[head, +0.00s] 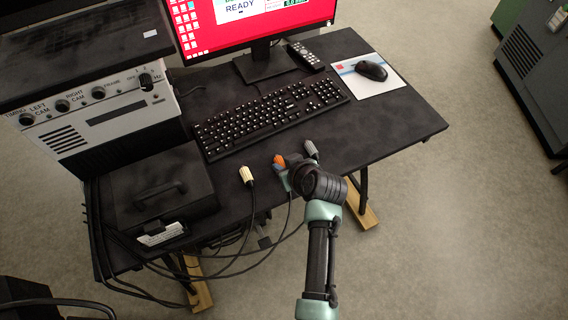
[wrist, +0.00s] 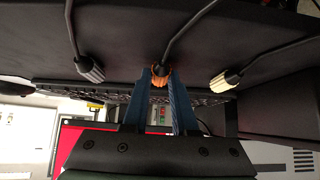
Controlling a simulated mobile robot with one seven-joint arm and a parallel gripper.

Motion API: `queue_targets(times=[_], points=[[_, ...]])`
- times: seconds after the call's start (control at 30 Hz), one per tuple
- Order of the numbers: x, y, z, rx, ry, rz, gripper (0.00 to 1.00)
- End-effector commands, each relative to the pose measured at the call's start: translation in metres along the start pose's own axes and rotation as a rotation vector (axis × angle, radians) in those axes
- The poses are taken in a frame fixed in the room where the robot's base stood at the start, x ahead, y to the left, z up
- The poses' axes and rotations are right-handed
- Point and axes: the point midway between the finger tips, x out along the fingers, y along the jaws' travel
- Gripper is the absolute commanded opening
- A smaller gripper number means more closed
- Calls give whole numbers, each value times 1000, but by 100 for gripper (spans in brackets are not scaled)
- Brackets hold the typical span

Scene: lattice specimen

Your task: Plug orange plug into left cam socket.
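The orange plug (head: 280,160) shows at the tip of my gripper (head: 282,172), near the front edge of the black desk. In the wrist view, the orange plug (wrist: 160,72) sits between the two blue fingertips of my gripper (wrist: 160,82), with its cable running up. The fingers are close together and appear shut on it. The LEFT CAM socket (head: 27,119) is on the front panel of the grey instrument box (head: 110,118) at the left, far from my gripper. The dark knob-like piece on that panel sits at the right.
A white plug (head: 246,175) stands left of my gripper and a grey plug (head: 311,149) right of it. Both have cables. A black case (head: 160,190) lies below the instrument box. A keyboard (head: 270,117), monitor (head: 262,62), remote (head: 305,56) and mouse (head: 371,70) occupy the back.

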Motion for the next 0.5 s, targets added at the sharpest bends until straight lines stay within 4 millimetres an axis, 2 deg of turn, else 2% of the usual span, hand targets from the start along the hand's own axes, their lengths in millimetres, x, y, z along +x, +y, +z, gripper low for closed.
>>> queue_targets(times=[0.3,0.5], points=[[-1,0,0,0,0,0,0],[-8,0,-8,0,0,0,0]])
